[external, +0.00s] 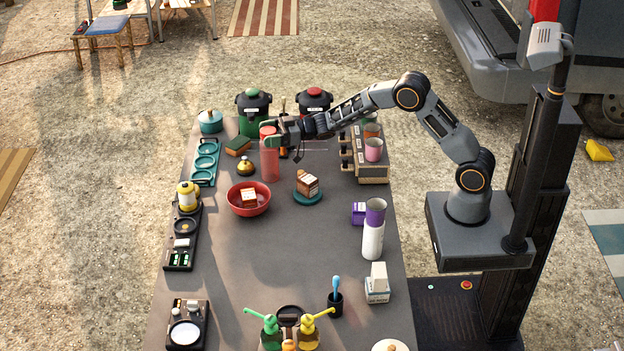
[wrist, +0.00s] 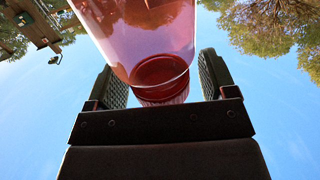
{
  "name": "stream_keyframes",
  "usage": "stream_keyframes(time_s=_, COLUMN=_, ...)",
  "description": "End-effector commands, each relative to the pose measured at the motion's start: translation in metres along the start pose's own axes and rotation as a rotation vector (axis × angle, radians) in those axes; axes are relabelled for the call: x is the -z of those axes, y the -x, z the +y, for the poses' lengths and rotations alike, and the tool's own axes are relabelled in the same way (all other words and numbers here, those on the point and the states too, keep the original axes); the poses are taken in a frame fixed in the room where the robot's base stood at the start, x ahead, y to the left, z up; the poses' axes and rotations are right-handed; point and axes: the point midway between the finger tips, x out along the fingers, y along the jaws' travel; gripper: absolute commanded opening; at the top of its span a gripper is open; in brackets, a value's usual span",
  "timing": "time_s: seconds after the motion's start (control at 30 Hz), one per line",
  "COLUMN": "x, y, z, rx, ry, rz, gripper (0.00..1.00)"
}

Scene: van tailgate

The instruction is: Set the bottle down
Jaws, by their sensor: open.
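The bottle (external: 270,163) is red and translucent. It stands upright on the far part of the grey table, left of the middle. My gripper (external: 271,136) reaches in from the right, level with the upper part of the bottle. In the wrist view the bottle (wrist: 145,35) sits between the two fingers of my gripper (wrist: 160,75). The fingers are spread, with gaps of sky on both sides of the bottle. The bottle's base is hidden in the wrist view.
A red bowl (external: 238,207) is in front of the bottle, and a small yellow-topped item (external: 246,167) is close on its left. A teal plate (external: 307,198) with a box is to the right. A cup rack (external: 371,173) stands farther right. The middle front of the table (external: 275,265) is clear.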

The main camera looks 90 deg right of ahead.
Motion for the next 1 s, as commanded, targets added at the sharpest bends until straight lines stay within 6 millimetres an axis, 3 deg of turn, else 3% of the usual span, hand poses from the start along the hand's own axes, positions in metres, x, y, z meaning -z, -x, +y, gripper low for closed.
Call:
stream_keyframes(time_s=0.2, x=0.005, y=0.002, z=0.0, rx=-0.001, ry=0.0, rz=0.0, gripper=0.78)
stream_keyframes(time_s=0.7, x=0.003, y=0.069, z=0.0, rx=0.0, ry=0.001, rz=0.0, gripper=0.78)
stream_keyframes(time_s=0.87, x=0.006, y=0.074, z=-0.001, rx=-0.01, ry=0.005, rz=-0.007, gripper=0.78)
stream_keyframes(time_s=1.0, x=0.021, y=0.075, z=-0.012, rx=-0.096, ry=0.035, rz=-0.077, gripper=0.78)
